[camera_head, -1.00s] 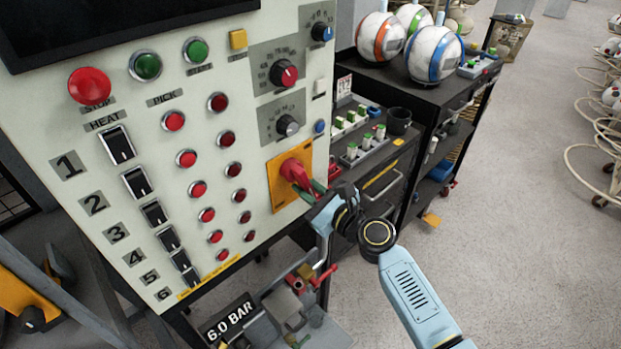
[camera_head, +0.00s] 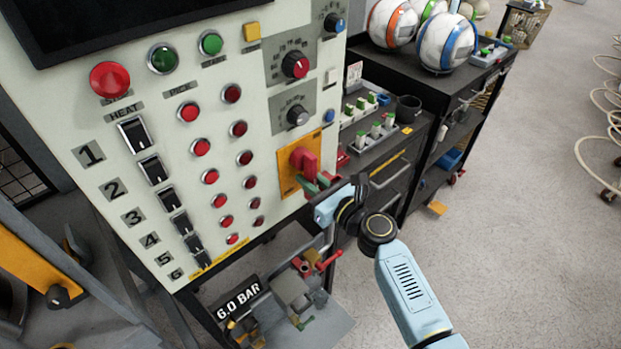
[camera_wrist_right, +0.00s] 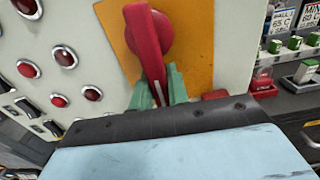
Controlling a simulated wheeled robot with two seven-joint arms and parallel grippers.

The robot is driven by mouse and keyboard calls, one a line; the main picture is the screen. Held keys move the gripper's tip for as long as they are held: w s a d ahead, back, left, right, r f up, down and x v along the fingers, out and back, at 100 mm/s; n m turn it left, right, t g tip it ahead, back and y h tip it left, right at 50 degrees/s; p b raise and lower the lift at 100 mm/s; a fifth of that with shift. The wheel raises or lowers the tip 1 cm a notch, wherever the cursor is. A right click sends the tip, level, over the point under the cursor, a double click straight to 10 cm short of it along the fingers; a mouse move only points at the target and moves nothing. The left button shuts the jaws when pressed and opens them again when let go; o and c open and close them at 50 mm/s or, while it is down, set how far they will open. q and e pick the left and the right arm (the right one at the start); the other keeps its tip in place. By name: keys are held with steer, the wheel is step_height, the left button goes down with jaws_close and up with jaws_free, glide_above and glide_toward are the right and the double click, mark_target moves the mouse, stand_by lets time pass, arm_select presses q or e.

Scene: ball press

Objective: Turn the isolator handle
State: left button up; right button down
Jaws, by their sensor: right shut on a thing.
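The red isolator handle (camera_head: 304,163) sits on a yellow-orange plate (camera_head: 289,182) at the lower right of the white control panel. In the right wrist view the handle (camera_wrist_right: 146,35) has a round hub at the top, and its lever points down, slightly tilted. My right gripper (camera_head: 318,186) reaches it from the lower right. Its green fingertips (camera_wrist_right: 158,88) are shut on the lever's lower end, one on each side. The lever's tip is partly hidden between the fingers. My left gripper is not in view.
The panel also carries a red stop button (camera_head: 110,79), rows of red lamps, black rocker switches and knobs. A dark cart (camera_head: 393,137) stands close to the right of my gripper, with a black cup (camera_head: 408,107) and balls behind. Open floor lies at the right.

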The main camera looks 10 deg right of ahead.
steer(key=c, duration=1.4)
jaws_free()
steer(key=shift+o, duration=0.2)
steer(key=v, duration=1.3)
steer(key=shift+s+b, duration=0.2)
steer(key=shift+b, duration=0.2)
steer(key=shift+d+f, duration=0.1)
